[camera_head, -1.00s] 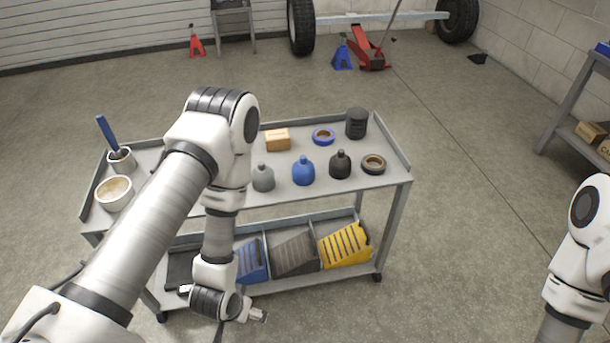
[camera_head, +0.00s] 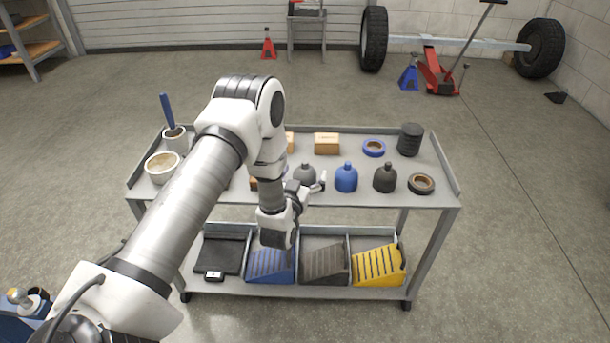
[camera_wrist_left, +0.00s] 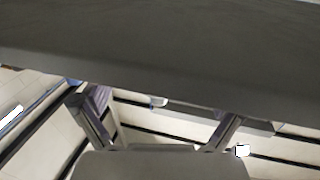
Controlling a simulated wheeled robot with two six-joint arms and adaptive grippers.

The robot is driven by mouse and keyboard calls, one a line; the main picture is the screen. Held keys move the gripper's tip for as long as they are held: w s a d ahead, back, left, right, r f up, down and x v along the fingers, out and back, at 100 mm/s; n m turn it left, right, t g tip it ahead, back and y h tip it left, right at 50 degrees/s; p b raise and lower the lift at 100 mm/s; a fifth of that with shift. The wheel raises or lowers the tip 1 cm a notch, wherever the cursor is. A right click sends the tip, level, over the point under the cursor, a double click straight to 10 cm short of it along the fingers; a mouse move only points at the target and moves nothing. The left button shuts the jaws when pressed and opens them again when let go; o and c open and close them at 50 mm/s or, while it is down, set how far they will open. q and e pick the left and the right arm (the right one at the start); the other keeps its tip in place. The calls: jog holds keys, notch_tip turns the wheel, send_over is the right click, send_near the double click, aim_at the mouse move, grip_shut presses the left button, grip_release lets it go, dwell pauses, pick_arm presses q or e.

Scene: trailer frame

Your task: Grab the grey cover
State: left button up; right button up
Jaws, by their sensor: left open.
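A grey domed piece with a narrow neck (camera_head: 305,174), which looks like the grey cover, stands upright on the top shelf of the cart (camera_head: 440,197). A blue one (camera_head: 346,178) and a black one (camera_head: 385,177) stand to its right. My left gripper (camera_head: 319,184) is open at the shelf's front edge, close in front of the grey piece and overlapping its lower part. I cannot tell whether they touch. In the left wrist view the open gripper's fingers (camera_wrist_left: 160,118) are apart with nothing seen between them; a dark grey surface (camera_wrist_left: 160,45) fills the top.
Tape rolls (camera_head: 421,184), a black canister (camera_head: 410,139), a cardboard box (camera_head: 327,143) and a white bowl (camera_head: 162,167) share the top shelf. Slotted blue (camera_head: 270,265), grey (camera_head: 323,262) and yellow (camera_head: 378,266) pieces lie on the lower shelf. The floor right of the cart is clear.

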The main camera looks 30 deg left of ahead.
pick_arm(q)
jog(key=c, duration=1.1)
jog(key=shift+c, duration=0.2)
